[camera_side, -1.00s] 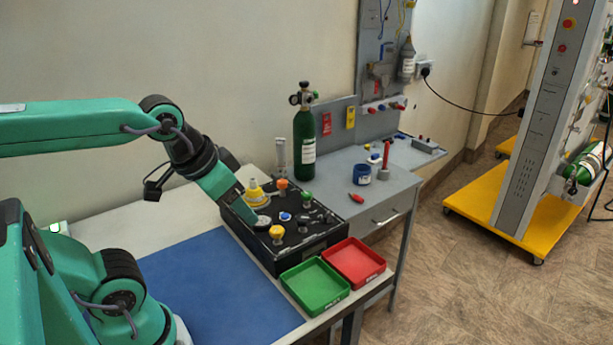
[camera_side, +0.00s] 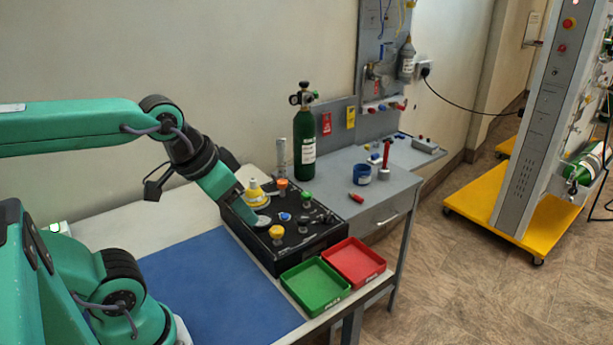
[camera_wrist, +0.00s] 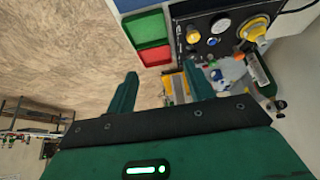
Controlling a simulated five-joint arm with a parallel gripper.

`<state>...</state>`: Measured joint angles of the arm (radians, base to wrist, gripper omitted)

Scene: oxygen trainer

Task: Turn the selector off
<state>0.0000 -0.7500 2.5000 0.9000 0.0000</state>
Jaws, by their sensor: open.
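The black control box (camera_side: 285,245) stands on the bench in the side view, with several coloured knobs on its top. A small yellow knob (camera_side: 276,232) is near its front edge, and a larger yellow knob (camera_side: 255,191) is at its back. A blue knob (camera_side: 285,216) sits between them. I cannot tell which is the selector or how it is set. My gripper (camera_side: 253,221) is over the left part of the box, its tips partly hard to make out. In the wrist view my gripper (camera_wrist: 160,71) is open and empty, with the box (camera_wrist: 203,14) beyond at upper right.
A green tray (camera_side: 343,300) and a red tray (camera_side: 381,275) lie at the box's front right. A blue mat (camera_side: 215,285) covers the bench on the left and is bare. A green gas cylinder (camera_side: 304,145) stands upright behind the box.

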